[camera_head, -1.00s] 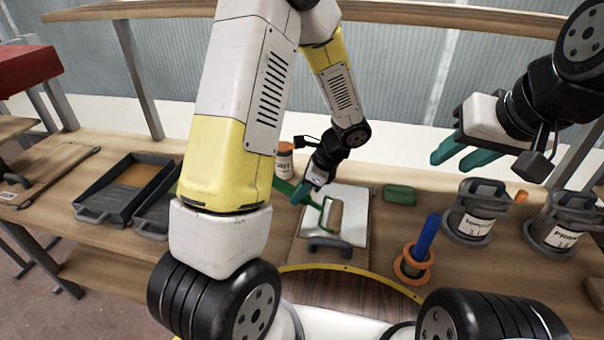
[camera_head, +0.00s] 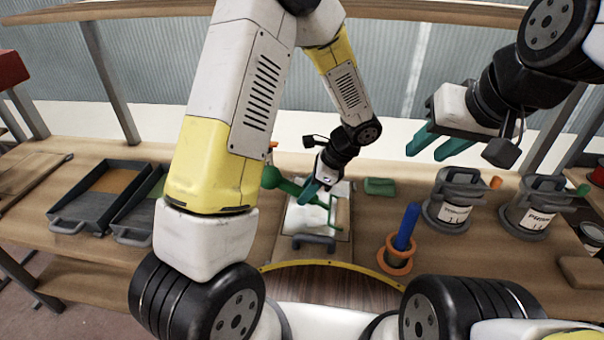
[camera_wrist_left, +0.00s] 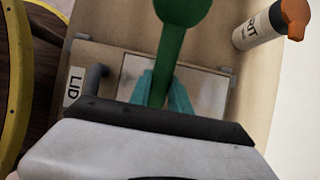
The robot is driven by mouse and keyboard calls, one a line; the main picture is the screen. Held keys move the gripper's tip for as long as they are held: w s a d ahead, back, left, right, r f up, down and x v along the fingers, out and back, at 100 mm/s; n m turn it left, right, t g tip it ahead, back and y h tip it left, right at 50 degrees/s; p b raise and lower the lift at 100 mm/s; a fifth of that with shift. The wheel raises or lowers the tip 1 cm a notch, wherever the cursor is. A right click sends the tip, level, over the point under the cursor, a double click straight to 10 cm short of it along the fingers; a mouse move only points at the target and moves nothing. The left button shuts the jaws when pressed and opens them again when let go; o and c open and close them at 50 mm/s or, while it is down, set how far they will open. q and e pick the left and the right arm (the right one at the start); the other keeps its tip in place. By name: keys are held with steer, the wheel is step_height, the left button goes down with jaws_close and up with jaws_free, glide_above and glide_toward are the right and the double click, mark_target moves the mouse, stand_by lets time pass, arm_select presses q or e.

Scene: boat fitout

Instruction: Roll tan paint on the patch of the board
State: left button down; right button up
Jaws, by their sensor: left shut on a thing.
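My left gripper (camera_head: 312,190) is shut on the green handle of a paint roller (camera_head: 275,180), over the back part of the board. In the left wrist view the green handle (camera_wrist_left: 183,12) stands between the teal fingers (camera_wrist_left: 163,95). The roller's thin green frame reaches over the board; its sleeve is hard to make out. The board (camera_head: 310,217) is whitish, with a grey handle at its front. I cannot tell the patch's outline. A tray with tan paint (camera_head: 72,216) stands at the left. My right gripper (camera_head: 432,150) is open and empty, raised above the bench.
A second tray (camera_head: 132,237) with green stands beside the tan one. Right of the board are a green block (camera_head: 379,186), a blue-handled tool in an orange-rimmed holder (camera_head: 397,262) and two labelled cans (camera_head: 455,212) (camera_head: 528,218). An orange-capped bottle (camera_wrist_left: 262,25) stands near the board.

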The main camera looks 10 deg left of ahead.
mark_target(293, 184)
stand_by(0.3)
arm_select(q)
steer(key=shift+a, duration=2.3)
steer(key=shift+a+f, duration=0.1)
steer(key=shift+a, duration=2.3)
steer(key=shift+a, duration=0.1)
steer(key=a, duration=0.4)
steer(key=shift+a, duration=0.35)
